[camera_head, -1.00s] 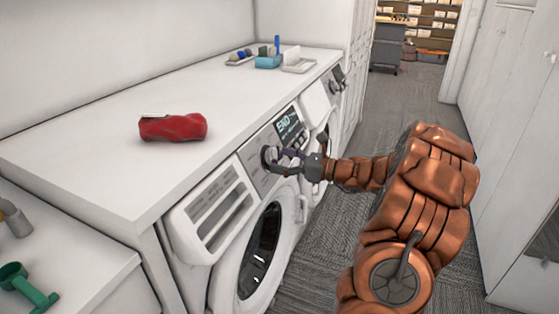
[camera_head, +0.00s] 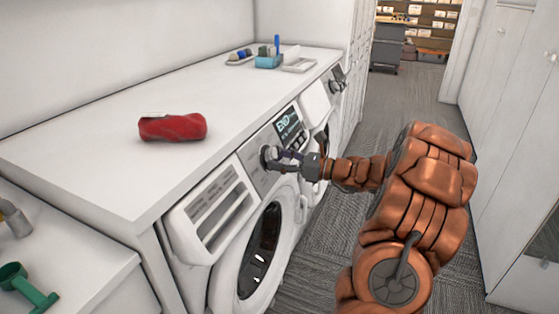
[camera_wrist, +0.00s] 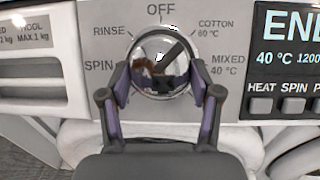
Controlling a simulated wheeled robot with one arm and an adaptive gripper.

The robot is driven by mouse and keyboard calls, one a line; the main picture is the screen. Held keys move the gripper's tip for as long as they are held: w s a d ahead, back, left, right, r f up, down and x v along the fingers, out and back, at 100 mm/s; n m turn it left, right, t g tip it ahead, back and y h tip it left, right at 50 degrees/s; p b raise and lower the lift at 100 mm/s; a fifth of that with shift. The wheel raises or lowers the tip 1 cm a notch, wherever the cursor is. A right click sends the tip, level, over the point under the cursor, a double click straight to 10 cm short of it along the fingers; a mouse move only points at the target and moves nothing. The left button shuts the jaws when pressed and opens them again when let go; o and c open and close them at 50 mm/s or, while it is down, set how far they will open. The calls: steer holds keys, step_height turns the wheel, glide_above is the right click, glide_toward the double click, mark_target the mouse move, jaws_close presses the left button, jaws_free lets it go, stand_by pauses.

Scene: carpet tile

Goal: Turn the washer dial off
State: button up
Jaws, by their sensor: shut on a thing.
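The washer dial (camera_wrist: 165,52) is a round, shiny silver knob on the washer's front panel. Its labels show OFF at the top, RINSE and SPIN at the left, COTTON and MIXED at the right. A dark pointer line on the knob slants to the upper right, between OFF and COTTON. My gripper (camera_wrist: 160,82) is shut on the dial, a purple-grey finger on each side of its lower half. In the head view the dial (camera_head: 268,154) shows at the fingertips. The washer (camera_head: 262,235) has its round door closed.
The washer's display (camera_wrist: 288,25) begins with END, above several buttons. A detergent drawer front (camera_wrist: 30,65) is left of the dial. A red bundle (camera_head: 173,127) lies on the white countertop (camera_head: 130,175). A second machine stands beyond. Carpeted aisle (camera_head: 395,110) is clear.

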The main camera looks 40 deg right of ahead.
steer(key=shift+n+y, duration=0.3)
steer(key=shift+n, duration=0.2)
steer(key=n+g+y, duration=0.1)
steer(key=n, duration=0.1)
steer(key=n+g, duration=0.2)
steer(key=n, duration=0.1)
steer(key=shift+w+d+n+y, duration=0.2)
steer(key=shift+n+y, duration=0.1)
steer(key=shift+y, duration=0.1)
steer(key=shift+n+g, duration=1)
steer(key=shift+n, duration=1.3)
steer(key=shift+y, duration=0.3)
steer(key=o, duration=1.1)
steer(key=shift+r, duration=0.1)
steer(key=shift+d, duration=0.1)
